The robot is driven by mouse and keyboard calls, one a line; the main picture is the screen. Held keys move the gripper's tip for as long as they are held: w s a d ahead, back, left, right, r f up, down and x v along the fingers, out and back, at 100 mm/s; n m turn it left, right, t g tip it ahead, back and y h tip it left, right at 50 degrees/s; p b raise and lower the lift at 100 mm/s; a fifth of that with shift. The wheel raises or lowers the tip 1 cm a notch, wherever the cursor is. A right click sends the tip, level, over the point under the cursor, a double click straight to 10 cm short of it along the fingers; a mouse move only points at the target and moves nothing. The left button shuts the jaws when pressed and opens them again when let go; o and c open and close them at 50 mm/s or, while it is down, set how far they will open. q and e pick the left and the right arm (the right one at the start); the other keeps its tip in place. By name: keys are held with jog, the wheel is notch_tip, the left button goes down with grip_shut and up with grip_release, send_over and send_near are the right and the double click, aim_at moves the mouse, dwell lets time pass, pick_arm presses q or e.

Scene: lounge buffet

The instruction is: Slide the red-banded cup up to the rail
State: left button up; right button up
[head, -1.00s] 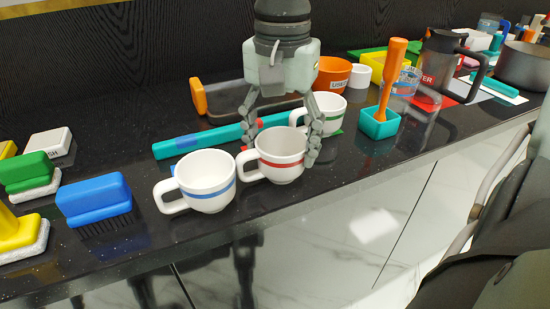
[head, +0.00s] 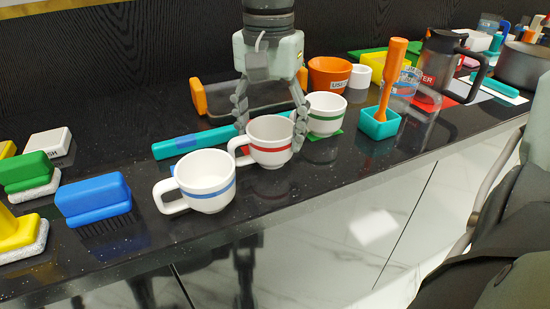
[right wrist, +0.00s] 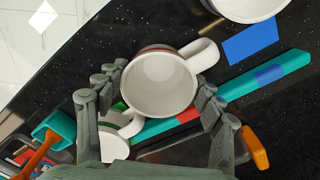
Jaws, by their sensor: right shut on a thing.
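The white red-banded cup (head: 270,155) stands upright on the black counter, its handle to the left. It also shows from above in the right wrist view (right wrist: 158,85). My right gripper (head: 270,138) is shut on this cup, with a finger on either side. The rail, a long teal bar (head: 170,148) with a blue and a red section, lies just behind the cup. The cup hides part of it, and I cannot tell whether they touch. The rail also shows in the right wrist view (right wrist: 285,66). My left gripper is not in view.
A blue-banded cup (head: 207,185) stands left of the held cup, and a green-banded cup (head: 325,118) close on its right. A teal holder (head: 380,124) with an orange handle stands further right. A blue brush (head: 95,198) lies left. The counter's front edge is near.

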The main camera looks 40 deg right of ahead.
jog(key=shift+w+d, duration=0.3)
jog(key=shift+w, duration=0.75)
jog(key=shift+w+d, duration=0.25)
jog(key=shift+w, duration=0.8)
jog(key=o, duration=1.3)
jog(key=shift+r+p, duration=2.75)
jog(key=shift+r, duration=1.3)
jog(key=shift+f, duration=0.1)
